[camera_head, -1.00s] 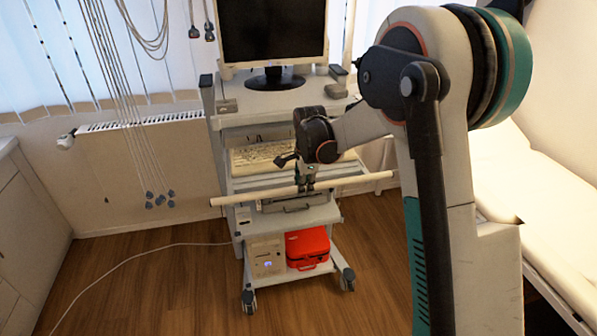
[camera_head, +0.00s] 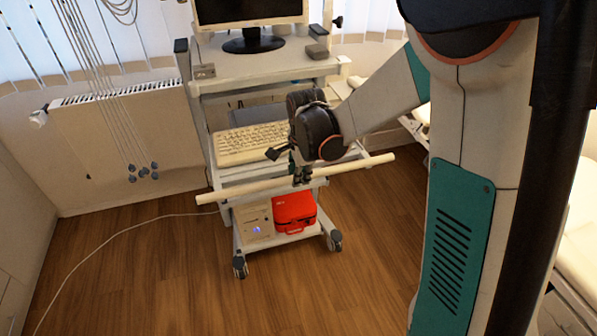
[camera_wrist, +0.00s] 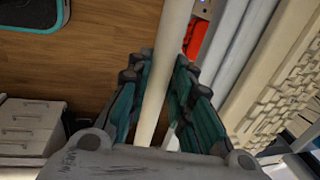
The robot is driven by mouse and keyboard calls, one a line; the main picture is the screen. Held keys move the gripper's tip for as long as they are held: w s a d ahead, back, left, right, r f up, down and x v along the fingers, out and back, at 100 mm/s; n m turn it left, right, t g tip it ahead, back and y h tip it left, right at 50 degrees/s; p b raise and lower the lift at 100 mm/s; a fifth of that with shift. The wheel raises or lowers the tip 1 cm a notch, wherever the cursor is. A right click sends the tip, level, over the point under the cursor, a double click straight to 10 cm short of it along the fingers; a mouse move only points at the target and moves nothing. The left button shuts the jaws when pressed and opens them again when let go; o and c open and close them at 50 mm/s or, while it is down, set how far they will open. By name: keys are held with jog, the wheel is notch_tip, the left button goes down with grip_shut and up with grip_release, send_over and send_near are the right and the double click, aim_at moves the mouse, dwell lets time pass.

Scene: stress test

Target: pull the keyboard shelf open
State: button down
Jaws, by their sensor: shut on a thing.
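The keyboard shelf (camera_head: 236,177) is the pale shelf below the monitor on a wheeled cart, and it is slid out toward me. A cream keyboard (camera_head: 250,144) lies on it; the keyboard also shows at the right of the wrist view (camera_wrist: 290,90). A long pale round bar (camera_head: 240,189) runs across the shelf's front. My gripper (camera_head: 301,175) is shut on the bar, right of its middle. In the wrist view the bar (camera_wrist: 165,60) passes between the teal fingers. My wrist hides the shelf's right part.
The monitor (camera_head: 250,10) stands on the cart's top shelf (camera_head: 265,70). A red case (camera_head: 293,211) and a pale box (camera_head: 253,223) sit on the bottom shelf. Cables (camera_head: 105,90) hang at the left before a radiator (camera_head: 120,95). Wood floor (camera_head: 150,285) in front is clear.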

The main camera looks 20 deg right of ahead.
jog(key=c, duration=1.4)
grip_release()
jog(key=shift+c, duration=0.2)
jog(key=shift+r, duration=0.1)
notch_tip(320, 180, up, 12)
jog(key=s, duration=0.2)
jog(key=shift+s, duration=0.15)
jog(key=shift+s, duration=0.1)
jog(key=s+r+n+t, duration=0.2)
jog(key=s+n+t, duration=0.3)
jog(key=s+n, duration=1.3)
jog(key=shift+s+d+r+b, duration=0.15)
jog(key=shift+s+d+b, duration=0.15)
jog(key=shift+s, duration=0.8)
